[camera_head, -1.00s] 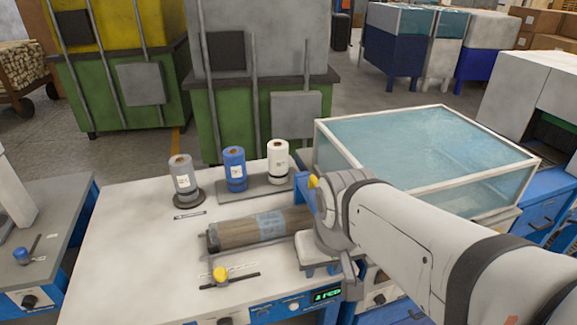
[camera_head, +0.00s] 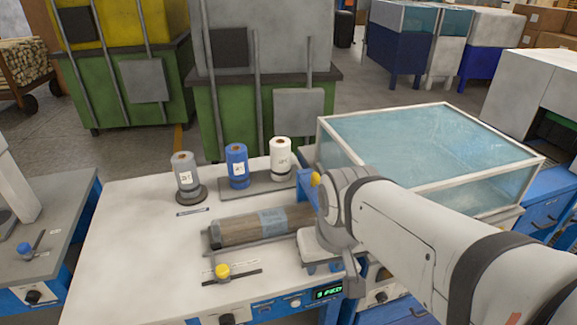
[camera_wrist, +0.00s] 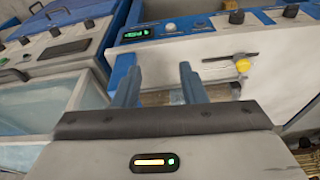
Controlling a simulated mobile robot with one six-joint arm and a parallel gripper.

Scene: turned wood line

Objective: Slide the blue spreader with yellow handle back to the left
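The blue spreader (camera_head: 308,199) with its yellow handle (camera_head: 315,179) is at the right end of the wood cylinder (camera_head: 240,229), close beside my arm's wrist. Most of the spreader is hidden behind my wrist in the head view. The cylinder lies in a grey cradle and has a pale blue patch near its middle. My gripper's fingers are hidden in the head view. In the wrist view my gripper (camera_wrist: 159,82) has its two blue fingers apart, with the table front and some brown wood between them.
A yellow knob (camera_head: 222,271) on a dark bar is at the table's front. Grey (camera_head: 185,172), blue (camera_head: 237,166) and white (camera_head: 281,159) spools stand at the back. A glass-topped tank (camera_head: 430,145) is at right. The table's left side is clear.

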